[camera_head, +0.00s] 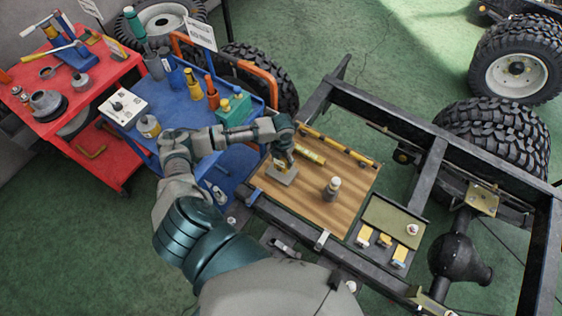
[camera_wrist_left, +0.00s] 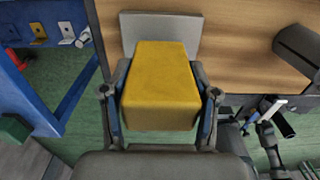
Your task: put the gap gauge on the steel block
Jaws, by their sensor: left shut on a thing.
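My left gripper (camera_head: 284,159) is shut on a yellow block-shaped piece, which I take to be the gap gauge (camera_wrist_left: 160,85). The gauge fills the space between the two fingers in the left wrist view. In the head view only a little yellow shows under the fingers. The grey steel block (camera_head: 281,175) lies flat on the wooden board, right below the gripper. It also shows behind the gauge in the left wrist view (camera_wrist_left: 160,24). I cannot tell whether the gauge touches the block. My right gripper is not in view.
The wooden board (camera_head: 312,208) sits on the dark chassis frame. Blue (camera_head: 185,104) and red (camera_head: 101,82) carts with tools stand at left.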

